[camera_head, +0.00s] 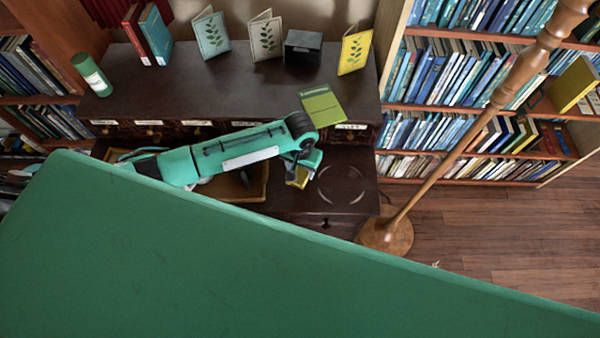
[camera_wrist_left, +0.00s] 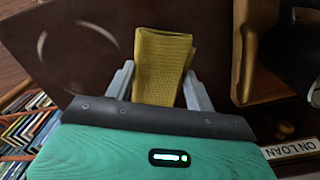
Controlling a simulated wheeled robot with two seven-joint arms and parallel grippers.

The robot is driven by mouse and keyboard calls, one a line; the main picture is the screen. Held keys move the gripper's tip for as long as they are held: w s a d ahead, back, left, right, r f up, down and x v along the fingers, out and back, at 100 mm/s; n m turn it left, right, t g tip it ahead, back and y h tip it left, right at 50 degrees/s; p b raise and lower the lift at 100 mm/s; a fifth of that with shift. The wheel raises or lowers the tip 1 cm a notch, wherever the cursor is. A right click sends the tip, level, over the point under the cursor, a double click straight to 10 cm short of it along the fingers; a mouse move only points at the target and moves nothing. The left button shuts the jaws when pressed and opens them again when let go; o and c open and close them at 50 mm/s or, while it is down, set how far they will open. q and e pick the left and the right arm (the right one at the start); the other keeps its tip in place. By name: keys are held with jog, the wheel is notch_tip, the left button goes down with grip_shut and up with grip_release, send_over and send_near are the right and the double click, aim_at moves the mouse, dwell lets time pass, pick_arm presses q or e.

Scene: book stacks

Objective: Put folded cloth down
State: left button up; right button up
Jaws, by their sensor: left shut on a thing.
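The folded cloth (camera_wrist_left: 162,60) is mustard yellow with a woven texture. My left gripper (camera_wrist_left: 160,88) is shut on it, one grey finger on each side, and the cloth sticks out past the fingertips. In the head view the left gripper (camera_head: 300,170) is over the dark lower desk surface, and a small part of the yellow cloth (camera_head: 299,179) shows below it. Whether the cloth touches the desk I cannot tell. A faint ring outline (camera_head: 341,186) on the desk lies just right of the gripper. My right gripper is in neither view.
A wooden tray (camera_head: 259,188) lies partly under my left arm. The raised shelf (camera_head: 210,95) bears a green cylinder (camera_head: 92,75), books, cards, a black box (camera_head: 303,47) and a yellow-green book (camera_head: 322,105) at its front edge. A wooden pole stand (camera_head: 386,236) stands to the right.

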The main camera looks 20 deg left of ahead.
aim_at(300, 175)
pick_arm(q)
jog(key=shift+f, duration=2.25)
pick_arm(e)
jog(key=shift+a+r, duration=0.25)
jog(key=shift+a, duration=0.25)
pick_arm(q)
jog(key=shift+f, duration=0.1)
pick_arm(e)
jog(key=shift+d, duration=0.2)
pick_arm(q)
jog(key=o, duration=1.1)
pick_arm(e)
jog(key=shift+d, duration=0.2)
pick_arm(q)
jog(key=shift+r, duration=0.2)
notch_tip(300, 175, up, 12)
jog(key=shift+f+b, duration=0.1)
jog(key=shift+b, duration=0.7)
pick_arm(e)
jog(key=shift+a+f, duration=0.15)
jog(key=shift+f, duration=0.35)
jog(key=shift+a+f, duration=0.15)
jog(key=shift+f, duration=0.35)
